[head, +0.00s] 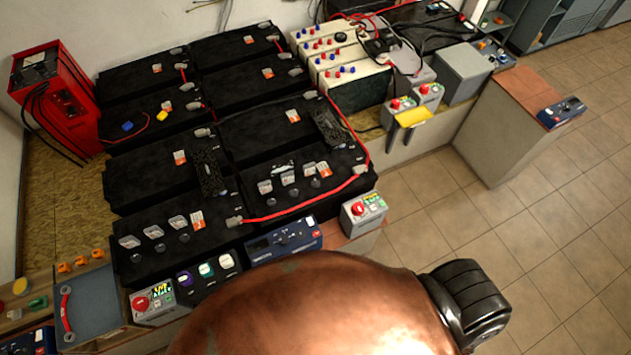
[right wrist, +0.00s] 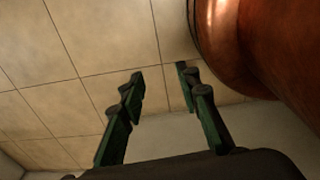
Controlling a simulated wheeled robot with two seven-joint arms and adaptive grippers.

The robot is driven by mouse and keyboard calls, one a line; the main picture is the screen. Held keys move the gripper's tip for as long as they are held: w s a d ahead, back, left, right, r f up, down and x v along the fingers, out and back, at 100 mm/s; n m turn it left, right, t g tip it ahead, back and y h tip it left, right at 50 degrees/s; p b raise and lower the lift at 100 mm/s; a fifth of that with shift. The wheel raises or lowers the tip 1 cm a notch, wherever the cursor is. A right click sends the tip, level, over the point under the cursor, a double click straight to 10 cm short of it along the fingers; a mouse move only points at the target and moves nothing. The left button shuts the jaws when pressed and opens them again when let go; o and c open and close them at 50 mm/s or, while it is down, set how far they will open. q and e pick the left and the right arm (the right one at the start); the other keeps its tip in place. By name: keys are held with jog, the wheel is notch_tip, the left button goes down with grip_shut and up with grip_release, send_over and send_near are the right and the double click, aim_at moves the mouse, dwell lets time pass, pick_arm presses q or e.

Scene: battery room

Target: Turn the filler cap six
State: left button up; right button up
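Two black batteries stand at the front of the bank. The front left one (head: 225,208) and the front right one (head: 262,208) carry rows of small dark round caps, such as one on the left (head: 160,248) and one on the right (head: 314,183). Pale tags (head: 178,221) stand beside them. No cap number is readable, so I cannot tell which is cap six. My right gripper (right wrist: 160,78) is open and empty in the right wrist view, with floor tiles behind its green-and-black fingers. It is away from the batteries. My left gripper is not in view.
A large copper-coloured rounded part, seemingly my arm, hides the bottom of the head view. A red cable (head: 300,207) runs along the front right battery. Control boxes with red buttons (head: 140,303) (head: 361,209) line the front edge. Tiled floor (head: 440,222) is clear at the right.

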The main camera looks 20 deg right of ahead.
aim_at(316, 181)
jog(key=w+r+t, duration=0.1)
jog(key=w+r, duration=1)
jog(key=w, duration=0.5)
jog(key=w+a+r+n+t+b, duration=0.1)
jog(key=w+r, duration=0.5)
jog(key=r, duration=0.7)
jog(key=w+a+r+b, duration=0.1)
jog(key=w+r, duration=0.5)
jog(key=r, duration=0.6)
jog(key=w+a+r+n+y, duration=0.1)
jog(key=w+a+n, duration=0.1)
jog(key=w+n, duration=0.2)
jog(key=w+a+r+n+g+y, duration=0.1)
jog(key=w+n, duration=0.3)
jog(key=w, duration=0.5)
jog(key=w+a+r+n+g+y, duration=0.1)
jog(key=w+a+r+n+y, duration=0.1)
jog(key=w, duration=0.4)
jog(key=shift+w+a+r+n, duration=0.3)
jog(key=shift+a+r+n, duration=0.4)
jog(key=shift+n, duration=0.4)
jog(key=w+d+r+n, duration=0.2)
jog(key=w+d+r, duration=0.2)
jog(key=w+r, duration=0.3)
jog(key=shift+g+y, duration=0.3)
jog(key=x, duration=0.5)
jog(key=w+x, duration=0.1)
jog(key=x, duration=0.2)
jog(key=shift+d+f, duration=0.2)
jog(key=shift+f, duration=0.1)
